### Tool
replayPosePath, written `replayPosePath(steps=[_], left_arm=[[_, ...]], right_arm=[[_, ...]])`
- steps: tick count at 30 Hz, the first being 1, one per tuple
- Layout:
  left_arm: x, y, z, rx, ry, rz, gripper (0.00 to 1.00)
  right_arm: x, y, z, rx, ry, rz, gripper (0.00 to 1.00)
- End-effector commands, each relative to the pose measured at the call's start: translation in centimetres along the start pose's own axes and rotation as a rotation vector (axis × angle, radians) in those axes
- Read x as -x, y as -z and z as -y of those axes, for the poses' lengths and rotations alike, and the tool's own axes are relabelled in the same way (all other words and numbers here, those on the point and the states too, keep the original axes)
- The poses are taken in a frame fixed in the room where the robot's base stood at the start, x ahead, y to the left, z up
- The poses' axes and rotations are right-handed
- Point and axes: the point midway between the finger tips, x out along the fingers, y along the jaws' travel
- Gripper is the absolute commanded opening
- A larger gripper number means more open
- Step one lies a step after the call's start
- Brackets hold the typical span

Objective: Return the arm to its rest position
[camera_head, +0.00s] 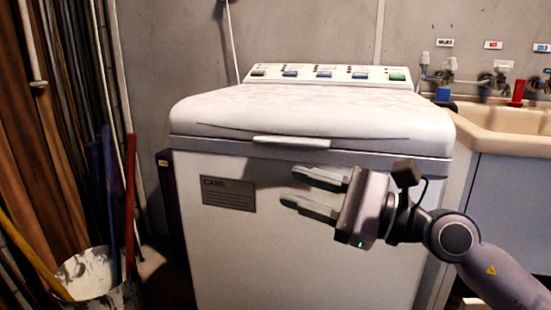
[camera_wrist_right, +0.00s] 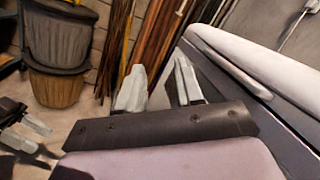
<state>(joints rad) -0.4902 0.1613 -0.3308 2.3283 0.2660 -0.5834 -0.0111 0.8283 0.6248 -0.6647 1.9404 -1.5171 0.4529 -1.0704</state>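My right gripper (camera_head: 288,185) is in front of the washing machine in the head view, its fingers pointing left. The fingers are apart with nothing between them. They are a little below the handle of the machine's lid, and I cannot tell whether they touch the front panel. The same open fingers show in the right wrist view (camera_wrist_right: 158,80). My left gripper (camera_wrist_right: 28,133) shows partly at the left edge of the right wrist view, its fingers apart and empty. It is out of the head view.
The white washing machine (camera_head: 300,240) has its lid (camera_head: 300,110) down. A sink (camera_head: 510,120) with taps stands at the right. A bucket (camera_head: 95,280) with poles stands at the left. Stacked baskets (camera_wrist_right: 58,50) show in the right wrist view.

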Motion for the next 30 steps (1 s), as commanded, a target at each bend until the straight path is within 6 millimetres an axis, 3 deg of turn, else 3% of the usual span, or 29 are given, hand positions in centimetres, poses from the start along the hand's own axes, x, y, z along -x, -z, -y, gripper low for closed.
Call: replayPosePath(steps=[3, 10, 17, 23, 24, 30], left_arm=[[0.0, 0.0, 0.0, -0.001, 0.0, 0.0, 0.48], [0.0, 0.0, 0.0, -0.001, -0.001, 0.0, 0.48], [0.0, 0.0, 0.0, -0.001, -0.001, 0.0, 0.48], [0.0, 0.0, 0.0, -0.002, -0.001, 0.0, 0.48], [0.0, 0.0, 0.0, -0.002, -0.001, 0.0, 0.48], [0.0, 0.0, 0.0, -0.002, -0.001, 0.0, 0.48]], right_arm=[[0.3, -0.5, -2.5, -0.436, 0.047, 0.153, 0.36], [2.8, 1.1, -4.3, -1.289, 0.19, 0.401, 0.36], [6.5, 6.7, -7.0, -2.136, 0.408, 0.618, 0.36], [9.9, 12.2, -12.7, -2.832, 0.665, 0.813, 0.36], [10.5, 13.1, -14.1, 2.92, -0.715, -0.842, 0.36], [13.1, 15.4, -21.5, 2.31, -0.679, -0.698, 0.36]])
